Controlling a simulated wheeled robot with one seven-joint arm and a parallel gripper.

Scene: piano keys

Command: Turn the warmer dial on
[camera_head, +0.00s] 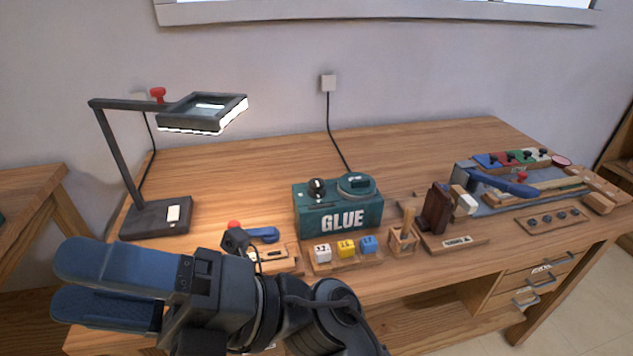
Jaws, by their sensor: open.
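The glue warmer (338,212) is a teal box with white GLUE lettering, standing near the middle of the wooden table. On its top left is a round black knob (317,186), which looks like the dial; its setting is too small to read. On its top right is a round teal lid (357,184) with a raised bar. My gripper (62,278) is open and empty at the lower left, its blue fingers pointing left, in front of the table and well apart from the warmer. My arm hides part of the table's front edge.
A black lamp (156,216) stands at the left. A rack with white, yellow and blue blocks (345,250) and a wooden brush holder (403,240) sit before the warmer. Tools and wooden pieces (500,190) crowd the right side. The table (240,165) is clear behind the warmer's left.

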